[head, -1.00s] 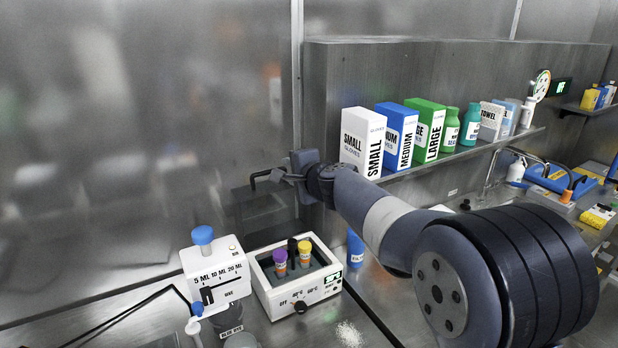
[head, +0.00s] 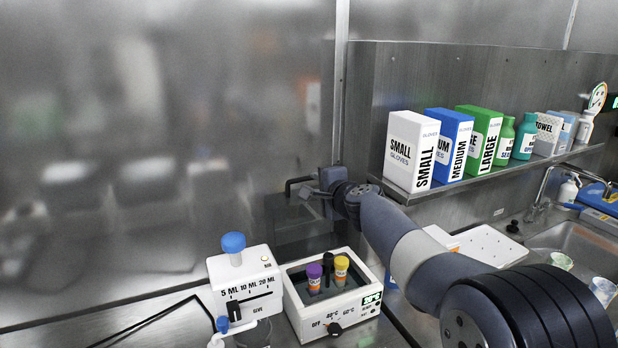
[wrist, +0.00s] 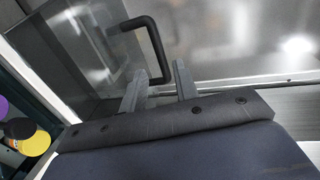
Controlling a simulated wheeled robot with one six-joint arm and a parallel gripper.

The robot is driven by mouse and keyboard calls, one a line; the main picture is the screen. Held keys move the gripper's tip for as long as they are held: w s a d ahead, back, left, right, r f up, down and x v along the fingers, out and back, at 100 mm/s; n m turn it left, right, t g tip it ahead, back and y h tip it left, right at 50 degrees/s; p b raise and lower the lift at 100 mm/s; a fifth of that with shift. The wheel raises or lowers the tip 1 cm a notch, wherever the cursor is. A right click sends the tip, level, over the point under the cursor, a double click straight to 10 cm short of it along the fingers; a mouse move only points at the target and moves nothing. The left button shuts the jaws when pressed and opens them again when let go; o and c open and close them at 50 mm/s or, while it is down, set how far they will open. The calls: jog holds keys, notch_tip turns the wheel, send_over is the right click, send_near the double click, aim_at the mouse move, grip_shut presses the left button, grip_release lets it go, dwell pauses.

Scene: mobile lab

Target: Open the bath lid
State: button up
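The bath (head: 305,325) is a white box with a dial on its front, at bottom centre of the head view. Its top is uncovered. Its grey see-through lid (head: 300,228) stands roughly upright at its back edge and also shows in the wrist view (wrist: 75,40). The lid's black bar handle (head: 290,187) is at its top; it shows in the wrist view (wrist: 152,42). My gripper (head: 318,191) is beside the handle. In the wrist view its fingers (wrist: 160,85) are apart, with the handle's lower end close to the gap; contact cannot be told.
Purple-capped (head: 314,280) and yellow-capped (head: 341,272) tubes and a black-topped one stand in the bath. A white dispenser (head: 245,280) with a blue cap stands to its left. A shelf (head: 440,190) with glove boxes is at the right. A metal wall is behind.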

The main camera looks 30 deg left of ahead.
aim_at(306, 179)
jog(key=p+x, duration=0.3)
jog(key=x, duration=0.3)
jog(key=shift+w+a+p, duration=0.25)
jog(key=shift+p, duration=0.05)
jog(key=shift+w+a+f+p, duration=0.25)
jog(key=shift+w+a+p, duration=0.15)
jog(key=shift+a, duration=0.15)
grip_shut()
